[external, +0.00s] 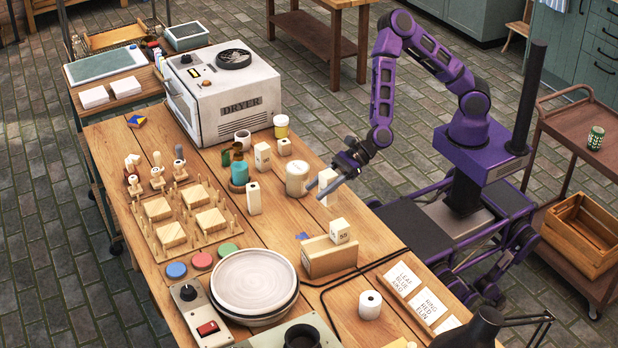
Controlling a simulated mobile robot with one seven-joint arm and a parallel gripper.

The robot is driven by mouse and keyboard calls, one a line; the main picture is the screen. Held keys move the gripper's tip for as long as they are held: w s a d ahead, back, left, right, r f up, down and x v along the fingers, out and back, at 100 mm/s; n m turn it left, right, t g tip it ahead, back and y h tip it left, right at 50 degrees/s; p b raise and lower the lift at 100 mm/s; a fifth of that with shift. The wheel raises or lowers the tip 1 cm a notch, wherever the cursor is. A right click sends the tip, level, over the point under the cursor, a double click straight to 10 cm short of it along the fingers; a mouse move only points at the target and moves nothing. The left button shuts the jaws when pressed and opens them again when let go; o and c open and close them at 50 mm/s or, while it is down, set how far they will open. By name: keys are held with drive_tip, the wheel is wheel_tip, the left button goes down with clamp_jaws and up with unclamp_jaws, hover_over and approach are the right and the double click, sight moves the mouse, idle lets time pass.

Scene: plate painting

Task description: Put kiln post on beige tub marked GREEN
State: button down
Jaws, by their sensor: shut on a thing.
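My gripper (333,183) is shut on a pale, upright kiln post (327,193) over the right side of the wooden table. I cannot tell whether the post's foot touches the table. A beige tub (297,179) stands just left of my gripper, apart from the held post. No GREEN marking can be read on it from here. A similar pale post (253,198) stands left of the tub, and another pale block (263,156) stands behind it.
A white dryer (225,92) stands at the back. In front are a beige box (328,257) with a small block (340,231) and stacked plates (254,283).

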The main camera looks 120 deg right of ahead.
drive_tip(key=d+r+h+p, duration=0.1)
drive_tip(key=d+r+p, duration=0.1)
drive_tip(key=d+r, duration=0.5)
drive_tip(key=d+r+p, duration=0.2)
drive_tip(key=d+r, duration=0.1)
drive_tip(key=d, duration=0.7)
drive_tip(key=b, duration=0.2)
hover_over(289, 170)
drive_tip(key=shift+m, duration=0.4)
wheel_tip(289, 170, down, 9)
drive_tip(key=shift+d+f, duration=0.1)
drive_tip(key=shift+f, duration=0.15)
drive_tip(key=shift+c, duration=1.6)
unclamp_jaws()
drive_tip(key=shift+s, duration=0.1)
